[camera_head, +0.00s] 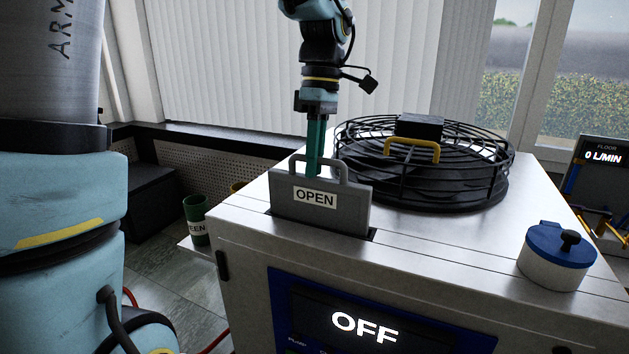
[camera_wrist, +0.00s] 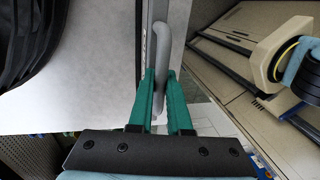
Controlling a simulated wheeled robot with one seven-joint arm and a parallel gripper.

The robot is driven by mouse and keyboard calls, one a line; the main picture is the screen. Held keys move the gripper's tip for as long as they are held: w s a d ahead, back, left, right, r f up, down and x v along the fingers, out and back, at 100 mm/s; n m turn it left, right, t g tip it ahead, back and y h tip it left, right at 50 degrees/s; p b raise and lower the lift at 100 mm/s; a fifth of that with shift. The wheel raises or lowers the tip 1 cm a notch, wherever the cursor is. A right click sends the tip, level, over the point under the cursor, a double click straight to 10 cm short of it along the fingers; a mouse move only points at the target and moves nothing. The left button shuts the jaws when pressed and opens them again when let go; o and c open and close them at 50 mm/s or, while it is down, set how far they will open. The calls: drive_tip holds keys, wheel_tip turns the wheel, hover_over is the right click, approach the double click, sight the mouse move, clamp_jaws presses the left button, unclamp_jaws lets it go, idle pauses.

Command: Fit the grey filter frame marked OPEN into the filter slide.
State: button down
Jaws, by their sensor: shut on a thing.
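The grey filter frame (camera_head: 345,212) with its OPEN label stands upright at the front left of the white cabinet top. Its lower edge is at a dark slot, the filter slide (camera_head: 372,235), in the cabinet top; how deep it sits in the slot I cannot tell. My gripper (camera_head: 314,172), with green fingers, comes down from above and is shut on the frame's handle. In the wrist view, the green fingers (camera_wrist: 161,85) close on the grey handle (camera_wrist: 163,50) from both sides.
A black caged fan (camera_head: 425,165) with a yellow handle stands right behind the frame. A white pot with a blue lid (camera_head: 556,256) stands at the cabinet's right. The cabinet's front display (camera_head: 365,327) reads OFF. A green cup (camera_head: 196,220) is at the left, lower than the top.

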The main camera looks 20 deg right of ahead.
sight(315, 185)
drive_tip(key=shift+f+p, duration=0.45)
drive_tip(key=shift+f, duration=2.1)
drive_tip(key=c, duration=0.9)
unclamp_jaws()
drive_tip(key=shift+o, duration=0.2)
wheel_tip(315, 185, up, 12)
drive_tip(key=w+d+b, duration=0.1)
drive_tip(key=b, duration=0.1)
drive_tip(key=shift+w+d, duration=0.3)
drive_tip(key=shift+d, duration=0.05)
